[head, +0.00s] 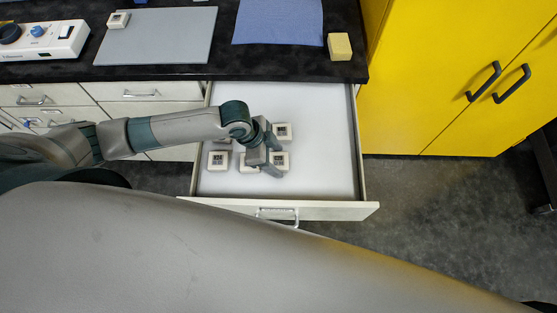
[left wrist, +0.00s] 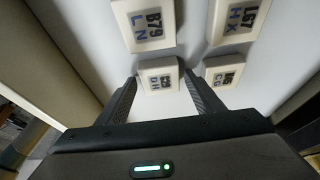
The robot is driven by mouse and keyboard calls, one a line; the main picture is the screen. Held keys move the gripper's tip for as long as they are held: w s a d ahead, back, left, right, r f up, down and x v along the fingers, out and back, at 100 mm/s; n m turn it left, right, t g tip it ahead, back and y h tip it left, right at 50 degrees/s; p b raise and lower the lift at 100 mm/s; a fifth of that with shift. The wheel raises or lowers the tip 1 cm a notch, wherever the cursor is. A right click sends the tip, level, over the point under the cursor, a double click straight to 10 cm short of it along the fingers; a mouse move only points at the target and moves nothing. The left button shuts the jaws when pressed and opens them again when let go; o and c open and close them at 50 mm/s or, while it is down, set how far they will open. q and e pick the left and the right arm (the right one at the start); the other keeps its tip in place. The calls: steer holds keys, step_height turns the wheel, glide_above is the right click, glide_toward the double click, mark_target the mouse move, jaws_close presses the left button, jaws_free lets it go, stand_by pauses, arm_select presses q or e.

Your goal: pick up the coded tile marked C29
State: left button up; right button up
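Several pale square tiles with dark printed codes lie in an open drawer (head: 325,150). In the left wrist view, one tile (left wrist: 159,75) sits between the fingertips of my left gripper (left wrist: 160,84). Its code is partly readable and seems to end in 29. The fingers are open, one on each side of the tile; I cannot tell whether they touch it. In the head view my left gripper (head: 265,163) reaches down into the drawer and hides part of the tiles. My right gripper is not in view.
Neighbouring tiles read B79 (left wrist: 150,22) and apparently L67 (left wrist: 238,20); another (left wrist: 222,72) lies close to the right finger. The drawer's right side is empty. The black counter (head: 270,68) above holds a grey mat (head: 157,42), a blue cloth (head: 278,20) and a yellow block (head: 340,46).

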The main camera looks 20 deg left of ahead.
mark_target(277, 163)
arm_select(q)
steer(key=c, duration=0.9)
steer(key=shift+o, duration=0.2)
steer(key=shift+r, duration=0.1)
steer(key=shift+w+r, duration=0.1)
steer(key=shift+r, duration=0.35)
steer(key=r, duration=0.1)
steer(key=r+b, duration=0.1)
steer(key=r, duration=0.1)
steer(key=shift+s+d+r+b, duration=0.15)
steer(key=shift+s+d+b, duration=0.1)
steer(key=shift+s+b, duration=0.15)
steer(key=s+d+r+b, duration=0.2)
steer(key=s+d+r, duration=0.3)
steer(key=s, duration=0.4)
steer(key=shift+s+d+r, duration=0.2)
steer(key=shift+r, duration=0.65)
